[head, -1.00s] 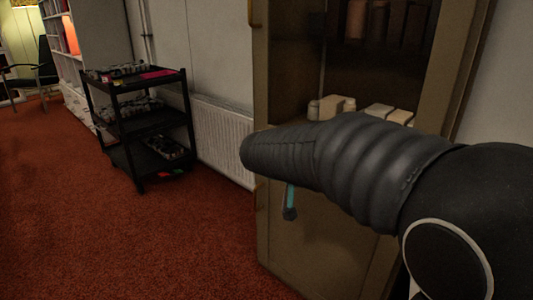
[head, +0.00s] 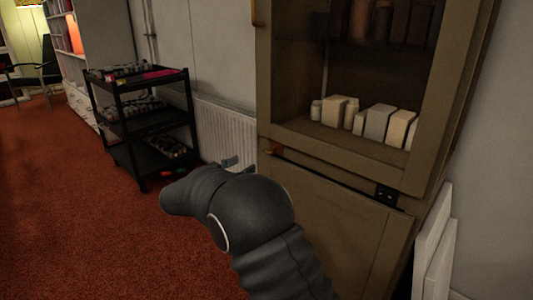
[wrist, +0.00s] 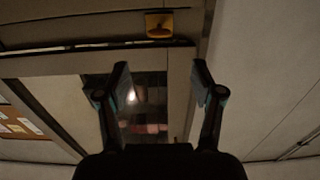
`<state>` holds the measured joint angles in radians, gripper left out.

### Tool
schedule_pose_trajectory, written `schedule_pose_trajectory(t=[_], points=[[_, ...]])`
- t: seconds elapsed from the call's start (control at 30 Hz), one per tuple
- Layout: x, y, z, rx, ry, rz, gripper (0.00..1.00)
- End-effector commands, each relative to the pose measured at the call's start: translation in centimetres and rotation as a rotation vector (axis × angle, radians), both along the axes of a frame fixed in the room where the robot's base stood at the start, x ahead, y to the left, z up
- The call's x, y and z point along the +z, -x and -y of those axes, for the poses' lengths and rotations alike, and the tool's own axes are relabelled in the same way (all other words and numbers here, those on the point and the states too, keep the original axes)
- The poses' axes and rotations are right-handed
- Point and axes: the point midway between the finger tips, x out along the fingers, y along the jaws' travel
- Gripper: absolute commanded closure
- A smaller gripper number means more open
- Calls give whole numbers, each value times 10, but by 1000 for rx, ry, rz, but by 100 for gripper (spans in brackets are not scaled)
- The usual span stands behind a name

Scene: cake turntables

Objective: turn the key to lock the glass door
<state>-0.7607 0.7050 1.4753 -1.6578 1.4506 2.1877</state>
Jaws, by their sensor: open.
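A brown cabinet (head: 285,90) has a glass-fronted upper part (head: 385,60) and a solid lower door (head: 340,215). A small orange-brass piece (head: 275,149) sits at the lower left corner of the upper part; I cannot tell if it is the key. The wrist view shows a brass-yellow fitting (wrist: 159,24) on a brown surface, beyond and above my fingertips. A dark reflective pane (wrist: 150,110) shows between the fingers. My gripper (wrist: 161,75) is open and empty. In the head view its fingertips (head: 238,165) show just left of the cabinet, mostly hidden by my arm.
White boxes (head: 376,122) stand on the cabinet shelf. A black three-shelf trolley (head: 130,115) stands left, beside a white radiator (head: 228,132). White panels (head: 435,245) lean at the right. A brass handle (head: 255,12) is high on the cabinet's left edge. Red carpet (head: 70,220) is clear.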

Motion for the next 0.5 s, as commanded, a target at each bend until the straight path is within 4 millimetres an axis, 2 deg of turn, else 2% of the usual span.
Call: schedule_pose_trajectory(t=[0.2, 0.5], points=[[1, -33, 27, -3, 1, -2, 33], [1, -73, 58, -3, 0, -3, 33]])
